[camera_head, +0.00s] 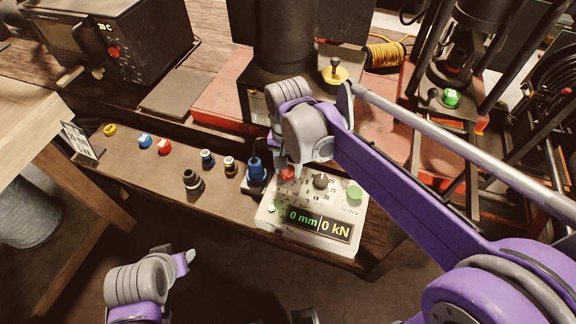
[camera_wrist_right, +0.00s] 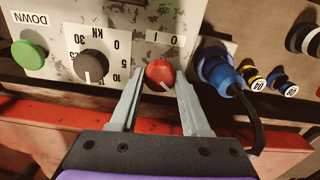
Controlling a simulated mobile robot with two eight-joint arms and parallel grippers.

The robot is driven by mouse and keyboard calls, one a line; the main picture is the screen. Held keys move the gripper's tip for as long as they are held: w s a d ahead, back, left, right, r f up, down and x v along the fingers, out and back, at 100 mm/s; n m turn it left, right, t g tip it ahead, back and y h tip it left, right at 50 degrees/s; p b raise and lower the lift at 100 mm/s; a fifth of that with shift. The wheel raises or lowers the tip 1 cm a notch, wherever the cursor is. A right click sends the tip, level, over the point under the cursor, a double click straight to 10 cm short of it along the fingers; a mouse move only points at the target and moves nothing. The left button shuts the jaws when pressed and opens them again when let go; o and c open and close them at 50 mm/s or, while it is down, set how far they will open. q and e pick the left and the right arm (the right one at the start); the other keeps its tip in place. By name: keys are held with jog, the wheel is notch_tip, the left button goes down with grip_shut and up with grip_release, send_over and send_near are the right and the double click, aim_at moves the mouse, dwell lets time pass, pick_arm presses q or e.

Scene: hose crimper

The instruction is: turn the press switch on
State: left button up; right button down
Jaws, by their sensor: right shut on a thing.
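The press control box (camera_head: 312,243) is pale and worn, with a lit display (camera_head: 318,222) reading 0 mm and 0 kN. Its red switch knob (camera_wrist_right: 160,72) sits below the I and 0 marks in the right wrist view, which shows the panel upside down. A white line on the knob slants to the lower right there. My right gripper (camera_wrist_right: 161,82) is shut on the red knob, one finger on each side. In the head view my right gripper (camera_head: 289,170) partly hides the knob. My left gripper (camera_head: 185,260) hangs low at the left, away from the bench; its jaws are unclear.
A black dial (camera_wrist_right: 90,66) and a green DOWN button (camera_wrist_right: 30,55) sit beside the knob. A blue plug (camera_wrist_right: 215,70) with a cable is close on its other side. Several small coloured fittings lie along the bench (camera_head: 125,165). The black press (camera_head: 285,40) stands behind.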

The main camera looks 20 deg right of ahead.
aim_at(288, 170)
jog(key=shift+m, duration=0.6)
jog(key=shift+c, duration=1.8)
grip_release()
jog(key=shift+r, duration=0.1)
notch_tip(288, 170, up, 11)
jog(key=shift+f+p, duration=0.2)
jog(key=shift+p, duration=0.15)
